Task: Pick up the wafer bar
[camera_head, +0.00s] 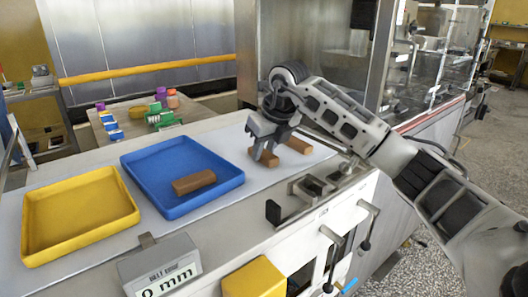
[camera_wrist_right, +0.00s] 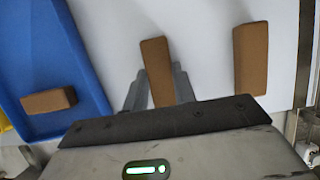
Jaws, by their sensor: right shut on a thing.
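A brown wafer bar (camera_wrist_right: 157,68) stands between the fingers of my right gripper (camera_wrist_right: 160,90) in the right wrist view. The gripper is shut on it. In the head view my right gripper (camera_head: 264,148) reaches down over the white surface, and this bar (camera_head: 264,158) is partly hidden by the fingers. A second brown bar (camera_head: 298,145) lies just to the right of the gripper, apart from it; it also shows in the right wrist view (camera_wrist_right: 251,58). A third brown bar (camera_head: 194,182) lies in the blue tray (camera_head: 150,160). My left gripper is not in view.
A yellow tray (camera_head: 34,225) sits left of the blue tray. A grey display box (camera_head: 160,262) and a yellow box (camera_head: 254,279) stand at the front edge. Metal fittings (camera_head: 312,187) lie in front of the bars. A machine housing rises behind.

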